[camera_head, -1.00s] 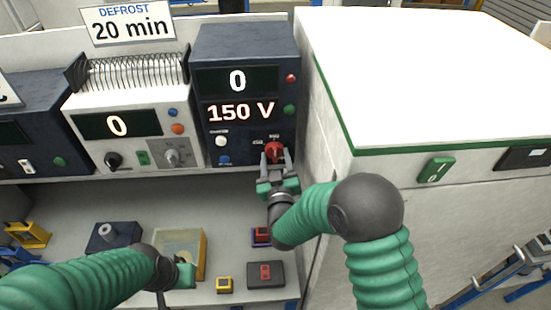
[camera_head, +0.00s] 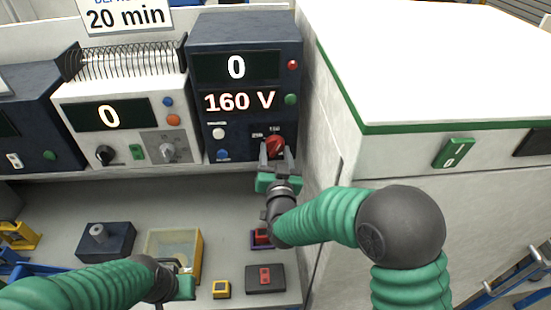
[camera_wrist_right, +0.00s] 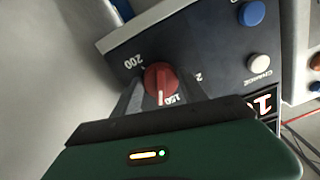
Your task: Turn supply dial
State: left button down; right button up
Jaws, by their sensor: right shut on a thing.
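The supply dial (camera_head: 275,145) is a red knob low on the right of the dark blue supply unit (camera_head: 200,90). The unit's displays read 0 and 160 V. My right gripper (camera_head: 275,158) is shut on the dial. In the right wrist view the red dial (camera_wrist_right: 161,80) sits between the two fingers (camera_wrist_right: 160,98), with its white line close to the 150 mark and a 200 mark nearby. My left gripper (camera_head: 180,276) is low over the bench near a yellow-framed tray; its fingers are too small to read.
A white unit (camera_head: 70,135) with a coil on top stands left of the supply. A large white cabinet (camera_head: 430,75) with a green switch (camera_head: 454,153) rises close on the right. The yellow-framed tray (camera_head: 198,250) and small button boxes (camera_head: 222,289) lie on the bench below.

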pick_arm(q)
jog(key=shift+f, duration=0.4)
pick_arm(e)
jog(key=shift+f+m, duration=0.1)
jog(key=shift+m, duration=0.2)
jog(key=o, duration=1.4)
jog(key=shift+w, duration=0.1)
jog(key=shift+c, duration=0.2)
